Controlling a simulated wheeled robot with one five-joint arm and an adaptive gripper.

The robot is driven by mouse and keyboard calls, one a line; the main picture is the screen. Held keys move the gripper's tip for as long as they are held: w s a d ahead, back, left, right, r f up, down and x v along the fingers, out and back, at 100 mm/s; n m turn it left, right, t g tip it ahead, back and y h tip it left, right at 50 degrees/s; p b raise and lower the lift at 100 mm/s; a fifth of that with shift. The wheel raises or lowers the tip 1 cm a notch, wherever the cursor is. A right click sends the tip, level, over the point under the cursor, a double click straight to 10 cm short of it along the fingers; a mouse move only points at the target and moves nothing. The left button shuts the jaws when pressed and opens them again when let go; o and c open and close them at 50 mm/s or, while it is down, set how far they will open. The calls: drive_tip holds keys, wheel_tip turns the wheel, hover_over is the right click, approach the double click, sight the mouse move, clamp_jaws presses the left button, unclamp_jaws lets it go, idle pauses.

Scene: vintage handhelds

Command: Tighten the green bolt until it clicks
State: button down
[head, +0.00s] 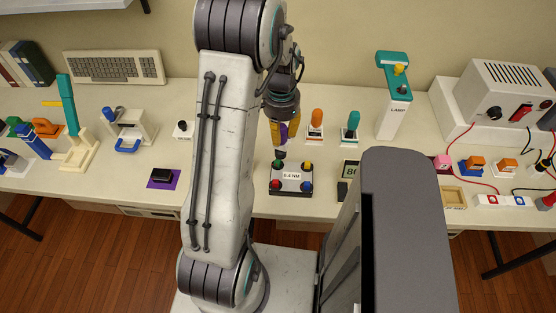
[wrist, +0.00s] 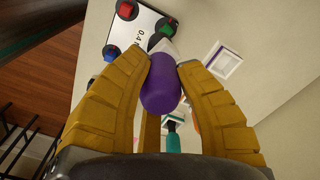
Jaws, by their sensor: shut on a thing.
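A black bolt block (head: 291,190) with a white "0.4 NM" label lies on the bench. The green bolt (head: 281,164) is at its far left corner and also shows in the wrist view (wrist: 165,31). My gripper (head: 281,135) is shut on a purple-handled tool (wrist: 160,85), which points down. The tool's dark tip (head: 280,154) is over or at the green bolt. I cannot tell whether it touches. The red bolt (head: 276,185), blue bolt (head: 306,187) and yellow bolt (head: 308,167) take the other corners. The tool hides the yellow bolt in the wrist view.
Orange-handled (head: 316,118) and teal-handled (head: 351,124) tools stand in holders to the right of my gripper. A small display (head: 349,171) is right of the block.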

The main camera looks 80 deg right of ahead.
drive_tip(key=shift+w+d+f+b, duration=0.35)
drive_tip(key=shift+w+f+b, duration=0.25)
drive_tip(key=shift+f+b, duration=0.15)
drive_tip(key=shift+s+f+b, duration=0.1)
drive_tip(key=shift+f+b, duration=0.55)
drive_tip(key=shift+f, duration=0.05)
drive_tip(key=shift+f+b, duration=1.5)
idle(1.2)
drive_tip(key=c, duration=0.9)
unclamp_jaws()
wheel_tip(320, 180, up, 12)
drive_tip(key=shift+r, duration=0.1)
